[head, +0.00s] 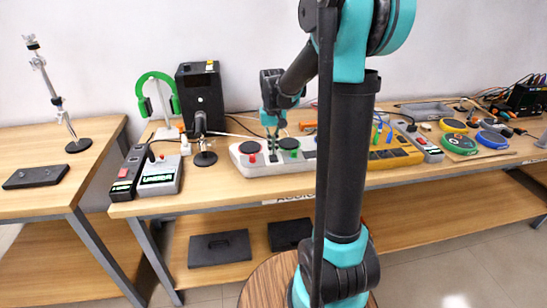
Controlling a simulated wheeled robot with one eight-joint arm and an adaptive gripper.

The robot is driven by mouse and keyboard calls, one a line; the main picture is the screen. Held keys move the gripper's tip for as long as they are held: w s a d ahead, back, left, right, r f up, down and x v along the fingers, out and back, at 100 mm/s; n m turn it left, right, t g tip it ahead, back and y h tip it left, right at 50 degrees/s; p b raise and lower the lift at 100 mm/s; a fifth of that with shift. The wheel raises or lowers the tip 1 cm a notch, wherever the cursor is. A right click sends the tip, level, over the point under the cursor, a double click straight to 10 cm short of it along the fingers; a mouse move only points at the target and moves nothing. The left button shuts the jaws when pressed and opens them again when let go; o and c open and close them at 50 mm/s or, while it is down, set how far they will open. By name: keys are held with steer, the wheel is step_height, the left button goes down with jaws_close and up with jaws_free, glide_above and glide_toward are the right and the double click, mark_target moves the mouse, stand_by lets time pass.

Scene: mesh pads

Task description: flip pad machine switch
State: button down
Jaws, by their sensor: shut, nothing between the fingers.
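A long light-grey machine (250,168) lies along the front of the right table. My gripper (272,150) points down just over this machine, between the red and green pads. Its fingers are shut with nothing between them. Whether the fingertips touch the machine or a switch on it, I cannot tell. The switch itself is too small to make out.
A microphone (203,145), a green headphone stand (146,100) and a black speaker (201,98) stand left of the machine. Two small boxes (160,178) lie at the table's left end. A yellow device (395,155) and several round pads (459,143) lie to the right.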

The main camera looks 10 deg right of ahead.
steer(key=shift+f, duration=0.5)
steer(key=shift+r, duration=3.55)
steer(key=shift+s+f, duration=0.1)
steer(key=s+d+f+t, duration=0.2)
steer(key=s+f, duration=0.4)
steer(key=s, duration=0.5)
steer(key=s+d+f+t, duration=0.2)
steer(key=s+f, duration=0.5)
steer(key=s, duration=0.4)
